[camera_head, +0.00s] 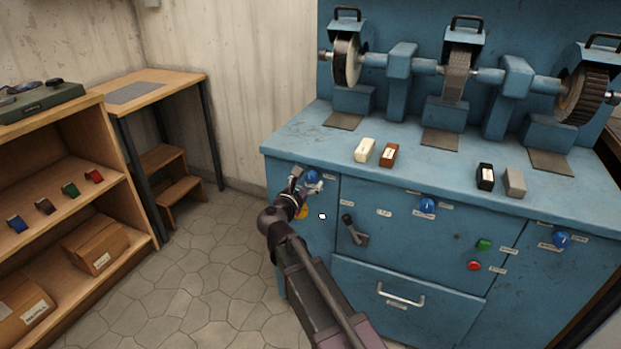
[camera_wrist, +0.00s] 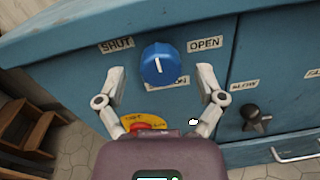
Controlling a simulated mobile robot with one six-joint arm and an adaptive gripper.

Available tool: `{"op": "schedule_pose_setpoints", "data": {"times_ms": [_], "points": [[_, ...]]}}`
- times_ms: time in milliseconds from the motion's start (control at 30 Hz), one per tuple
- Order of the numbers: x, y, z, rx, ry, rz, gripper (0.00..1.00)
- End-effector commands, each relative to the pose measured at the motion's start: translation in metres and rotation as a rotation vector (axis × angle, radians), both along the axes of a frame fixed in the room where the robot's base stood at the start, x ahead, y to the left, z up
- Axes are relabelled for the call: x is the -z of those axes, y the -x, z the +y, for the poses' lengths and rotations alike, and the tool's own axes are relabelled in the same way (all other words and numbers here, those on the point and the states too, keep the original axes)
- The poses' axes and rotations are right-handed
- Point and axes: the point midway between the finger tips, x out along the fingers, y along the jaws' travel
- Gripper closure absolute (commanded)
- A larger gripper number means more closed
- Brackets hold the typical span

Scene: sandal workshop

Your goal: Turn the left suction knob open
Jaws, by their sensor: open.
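The left suction knob (camera_wrist: 161,64) is a round blue knob with a white pointer line on the front of the blue machine. A SHUT label is at its upper left and an OPEN label at its upper right. In the wrist view the line points nearly straight up, between the two labels. In the head view the knob (camera_head: 312,177) is partly covered by my gripper (camera_head: 306,180). My gripper (camera_wrist: 161,82) is open, with one finger on each side of the knob. I see gaps between the fingers and the knob.
Below the knob is a red button on a yellow plate (camera_wrist: 143,120). A black lever (camera_wrist: 256,118) is to the right. Two more blue knobs (camera_head: 427,206) (camera_head: 561,239) are further right. Wooden shelves (camera_head: 125,224) stand at left, with clear floor between.

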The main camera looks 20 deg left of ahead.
Motion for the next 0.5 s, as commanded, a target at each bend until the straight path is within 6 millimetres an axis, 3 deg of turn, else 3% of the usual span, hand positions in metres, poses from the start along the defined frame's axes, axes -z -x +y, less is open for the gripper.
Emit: {"op": "schedule_pose_setpoints", "data": {"times_ms": [200, 500], "points": [[0.000, -0.016, -0.002, 0.001, 0.000, 0.000, 0.12], [0.000, -0.018, -0.003, 0.000, 0.000, 0.000, 0.12]]}}
